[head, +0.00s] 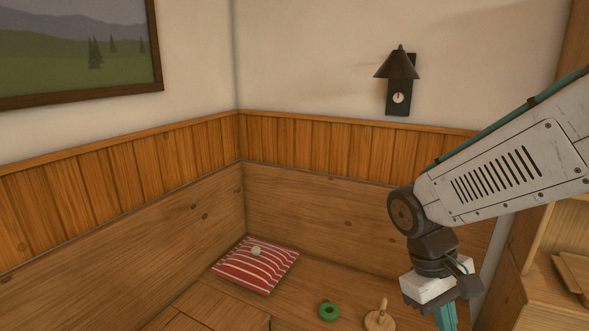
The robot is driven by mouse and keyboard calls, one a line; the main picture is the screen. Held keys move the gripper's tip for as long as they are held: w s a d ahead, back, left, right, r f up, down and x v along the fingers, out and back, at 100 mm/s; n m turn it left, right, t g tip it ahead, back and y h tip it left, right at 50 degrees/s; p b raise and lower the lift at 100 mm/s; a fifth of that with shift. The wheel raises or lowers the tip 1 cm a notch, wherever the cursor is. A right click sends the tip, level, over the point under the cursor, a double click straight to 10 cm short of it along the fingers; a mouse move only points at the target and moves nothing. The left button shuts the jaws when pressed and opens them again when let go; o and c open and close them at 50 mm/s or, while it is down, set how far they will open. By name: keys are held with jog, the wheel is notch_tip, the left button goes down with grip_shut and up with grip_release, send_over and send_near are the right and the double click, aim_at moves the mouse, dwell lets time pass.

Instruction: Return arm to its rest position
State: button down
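My arm reaches in from the right edge, bent at a dark joint. My gripper (447,316) hangs pointing down from a white block at its wrist, at the bottom right of the head view. Its teal fingers run to the bottom edge of the picture, and their tips are cut off. I cannot tell whether they are apart or together, and I see nothing held.
A wooden corner bench (330,270) lies below, with a red striped cushion (252,268) bearing a small pale ball (256,251). A green ring (329,311) and a wooden peg on a base (381,316) stand left of my gripper. Wooden shelving (540,285) is at right.

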jog(key=s+d+r+m+t+y, duration=0.2)
jog(key=s+r+m+t+y, duration=0.1)
jog(key=s+r, duration=0.6)
jog(key=shift+s+m+t, duration=0.35)
jog(key=shift+m+t, duration=0.05)
jog(key=shift+t, duration=0.4)
